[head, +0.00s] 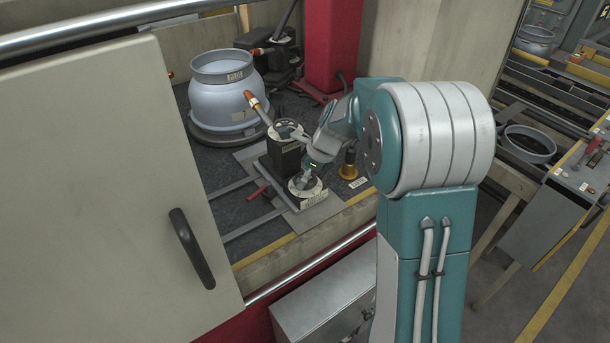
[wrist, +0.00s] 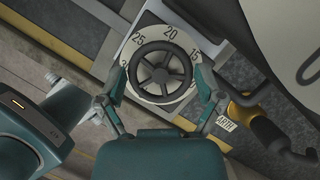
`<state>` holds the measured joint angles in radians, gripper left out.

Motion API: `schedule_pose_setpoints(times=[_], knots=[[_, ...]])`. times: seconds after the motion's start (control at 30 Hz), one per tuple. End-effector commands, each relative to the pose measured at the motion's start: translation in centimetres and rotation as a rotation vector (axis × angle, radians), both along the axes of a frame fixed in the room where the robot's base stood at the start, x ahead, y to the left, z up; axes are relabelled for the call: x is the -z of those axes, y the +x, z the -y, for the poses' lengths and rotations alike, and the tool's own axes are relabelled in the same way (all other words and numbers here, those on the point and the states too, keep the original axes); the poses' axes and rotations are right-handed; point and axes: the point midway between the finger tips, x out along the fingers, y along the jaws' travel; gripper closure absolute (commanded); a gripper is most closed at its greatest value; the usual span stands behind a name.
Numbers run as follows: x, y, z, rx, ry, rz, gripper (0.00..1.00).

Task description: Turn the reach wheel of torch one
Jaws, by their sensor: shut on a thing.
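The reach wheel (wrist: 160,72) is a dark, spoked handwheel in the wrist view. It sits on a pale round dial marked 25, 20 and 15, with other marks partly hidden by my fingers. My gripper (wrist: 161,78) has one finger on each side of the wheel and is shut on its rim. In the head view my gripper (head: 311,170) reaches down to the pale dial (head: 304,188) at the front of the torch's dark block (head: 283,156); the wheel is mostly hidden there. The torch (head: 257,106), with a copper-coloured tip, points up at the grey-blue cylinder (head: 226,85).
A second dark torch unit (head: 272,50) stands behind the cylinder, near a red column (head: 331,45). A yellow-and-black fitting (head: 348,165) stands just right of my gripper. An open cabinet door (head: 100,170) fills the left. A metal rail (head: 310,265) runs along the front.

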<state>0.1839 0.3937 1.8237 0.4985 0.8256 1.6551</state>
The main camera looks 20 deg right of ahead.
Motion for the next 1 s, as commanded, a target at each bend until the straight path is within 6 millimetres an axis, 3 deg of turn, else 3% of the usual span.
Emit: schedule_pose_setpoints(times=[1.0], knots=[[0.15, 0.09, 0.04, -0.742, -0.001, -0.001, 0.61]])
